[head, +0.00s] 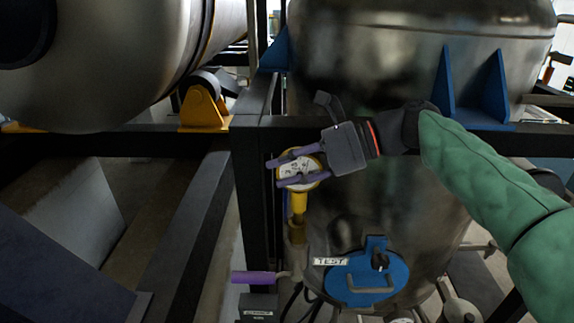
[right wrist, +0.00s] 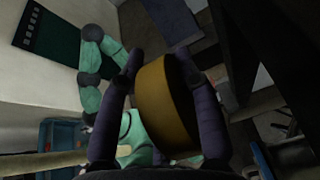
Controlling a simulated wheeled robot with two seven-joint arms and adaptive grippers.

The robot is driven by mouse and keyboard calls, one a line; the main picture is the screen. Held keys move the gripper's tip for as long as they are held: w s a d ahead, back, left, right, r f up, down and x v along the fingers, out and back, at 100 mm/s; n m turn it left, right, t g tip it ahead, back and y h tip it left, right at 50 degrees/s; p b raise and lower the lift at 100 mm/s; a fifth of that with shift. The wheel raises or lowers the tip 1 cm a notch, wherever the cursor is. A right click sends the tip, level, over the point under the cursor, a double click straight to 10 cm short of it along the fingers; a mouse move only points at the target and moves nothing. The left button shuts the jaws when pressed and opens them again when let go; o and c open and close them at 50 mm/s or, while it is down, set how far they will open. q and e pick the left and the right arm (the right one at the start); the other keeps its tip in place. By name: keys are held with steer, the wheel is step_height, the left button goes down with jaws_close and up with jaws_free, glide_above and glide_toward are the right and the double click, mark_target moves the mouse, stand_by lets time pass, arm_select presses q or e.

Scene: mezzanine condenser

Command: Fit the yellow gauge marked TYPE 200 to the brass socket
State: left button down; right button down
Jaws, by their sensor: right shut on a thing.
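The yellow gauge (head: 298,170) has a round white dial and a yellow stem pointing down. Its marking is too small to read. My right gripper (head: 275,173) is shut on the gauge from the right, with one purple finger above and one below across the dial. In the right wrist view the gauge's ochre side (right wrist: 166,105) shows between both fingers. The brass socket (head: 296,234) stands upright directly below the stem. The stem's lower end meets the socket in the picture; I cannot tell whether it is seated. My left gripper is not in view.
A dark upright post (head: 252,190) stands close left of the gauge. A large steel vessel (head: 385,190) is behind, with a blue round cover (head: 368,272) and a TEST label (head: 330,261). A purple-handled lever (head: 255,277) sits low beside the socket.

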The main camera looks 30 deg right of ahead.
mark_target(288, 188)
steer(key=shift+f+b, duration=1.15)
steer(key=shift+f, duration=0.6)
steer(key=c, duration=0.8)
jaws_free()
steer(key=shift+d, duration=0.1)
steer(key=v, duration=1.2)
steer(key=shift+f, duration=0.1)
